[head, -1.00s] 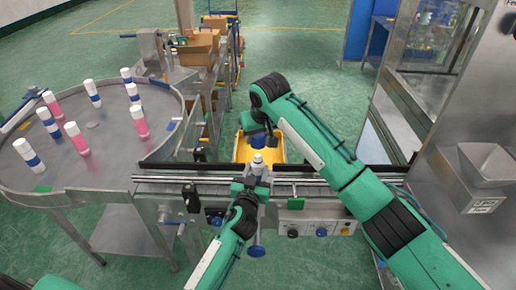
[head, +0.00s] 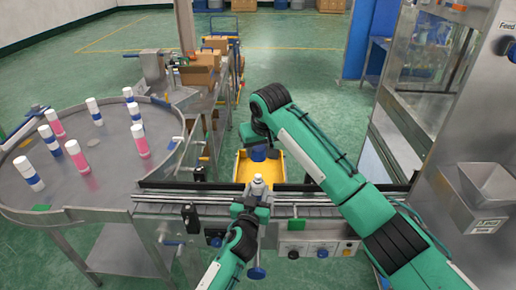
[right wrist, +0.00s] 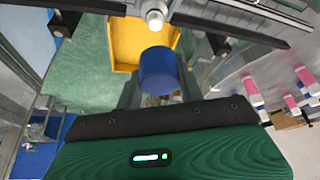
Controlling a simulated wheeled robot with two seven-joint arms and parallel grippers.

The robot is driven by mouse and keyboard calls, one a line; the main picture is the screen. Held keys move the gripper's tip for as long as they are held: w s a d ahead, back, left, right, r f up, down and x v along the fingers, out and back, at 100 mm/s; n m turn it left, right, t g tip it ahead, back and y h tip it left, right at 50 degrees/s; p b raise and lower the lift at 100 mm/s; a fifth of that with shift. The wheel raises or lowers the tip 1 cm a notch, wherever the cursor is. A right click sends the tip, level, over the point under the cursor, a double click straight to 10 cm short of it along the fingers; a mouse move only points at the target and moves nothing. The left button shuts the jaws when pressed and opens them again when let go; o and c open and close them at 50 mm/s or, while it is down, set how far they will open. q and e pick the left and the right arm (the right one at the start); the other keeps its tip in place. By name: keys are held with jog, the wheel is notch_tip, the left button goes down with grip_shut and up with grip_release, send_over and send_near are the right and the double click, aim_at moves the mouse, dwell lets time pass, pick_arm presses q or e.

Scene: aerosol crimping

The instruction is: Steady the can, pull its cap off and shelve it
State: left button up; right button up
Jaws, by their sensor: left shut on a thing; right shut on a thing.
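The can (head: 257,188), pale with a small white top, stands upright at the conveyor's front middle in the head view. My left gripper (head: 252,203) is shut on the can's body from the front. The blue cap (head: 258,153) is off the can and shows behind and above it. My right gripper (head: 258,140) is shut on the cap; its fingers are mostly hidden by the arm and cap. In the right wrist view the cap (right wrist: 160,70) is large and near, with the can's white top (right wrist: 155,18) apart beyond it.
A yellow bin (head: 243,170) lies behind the conveyor (head: 320,198), below the cap. A round table (head: 110,160) at left carries several white-capped pink or blue-banded cans. A metal machine with a chute (head: 475,200) stands at right. Cardboard boxes (head: 198,73) sit farther back.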

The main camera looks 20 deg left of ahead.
aim_at(258, 147)
jog(key=shift+r, duration=2.2)
pick_arm(q)
jog(key=o, duration=1.1)
jog(key=shift+o, duration=0.2)
jog(key=shift+s+f, duration=0.1)
jog(key=shift+s, duration=0.4)
pick_arm(e)
jog(key=shift+f, duration=0.25)
notch_tip(258, 147, down, 3)
jog(key=b, duration=0.3)
pick_arm(q)
jog(key=s+d, duration=0.1)
jog(key=s, duration=1)
jog(key=shift+b, duration=0.3)
pick_arm(e)
jog(key=shift+s+f, duration=0.1)
